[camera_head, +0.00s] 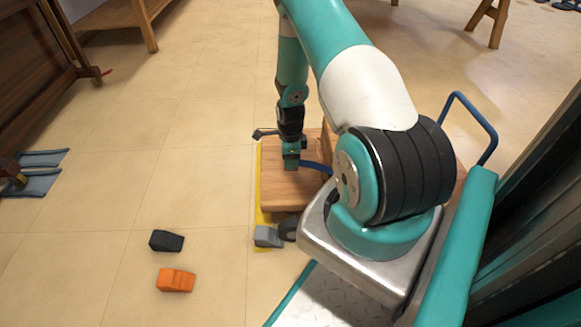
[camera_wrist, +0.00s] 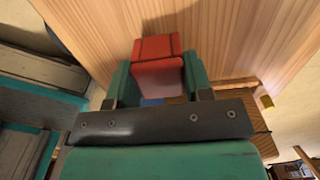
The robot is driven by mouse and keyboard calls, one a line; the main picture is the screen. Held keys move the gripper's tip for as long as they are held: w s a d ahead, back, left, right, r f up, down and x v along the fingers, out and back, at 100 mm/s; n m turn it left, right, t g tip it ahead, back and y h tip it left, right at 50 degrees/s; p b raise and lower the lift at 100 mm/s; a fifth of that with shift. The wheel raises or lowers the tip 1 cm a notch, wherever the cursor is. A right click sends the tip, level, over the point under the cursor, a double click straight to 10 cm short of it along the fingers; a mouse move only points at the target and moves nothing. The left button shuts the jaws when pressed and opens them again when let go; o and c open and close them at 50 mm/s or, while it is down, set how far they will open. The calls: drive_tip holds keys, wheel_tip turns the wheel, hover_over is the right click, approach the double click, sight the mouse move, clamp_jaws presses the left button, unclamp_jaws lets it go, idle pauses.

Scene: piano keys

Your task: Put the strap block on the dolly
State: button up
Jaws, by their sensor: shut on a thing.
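My gripper (camera_wrist: 160,85) is shut on a red block with thin dark lines, which I take to be the strap block (camera_wrist: 158,62); its teal fingers press the block's sides. In the head view my gripper (camera_head: 291,166) points down over the wooden top of the dolly (camera_head: 285,196). The block is hidden there by the arm and gripper. In the wrist view pale wood lies behind the block. I cannot tell whether the block touches it.
A grey wedge (camera_head: 267,236) sits at the dolly's near edge, by a dark wheel (camera_head: 288,229). A yellow strip (camera_head: 262,215) runs along its left side. A black wedge (camera_head: 167,240) and an orange wedge (camera_head: 175,280) lie on the floor.

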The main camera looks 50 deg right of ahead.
drive_tip(key=shift+f+b, duration=0.4)
drive_tip(key=shift+f, duration=0.95)
drive_tip(key=shift+f, duration=0.15)
drive_tip(key=o, duration=0.9)
drive_tip(key=shift+o, duration=0.2)
wheel_tip(320, 180, up, 12)
drive_tip(key=p, duration=0.6)
drive_tip(key=shift+r, duration=0.25)
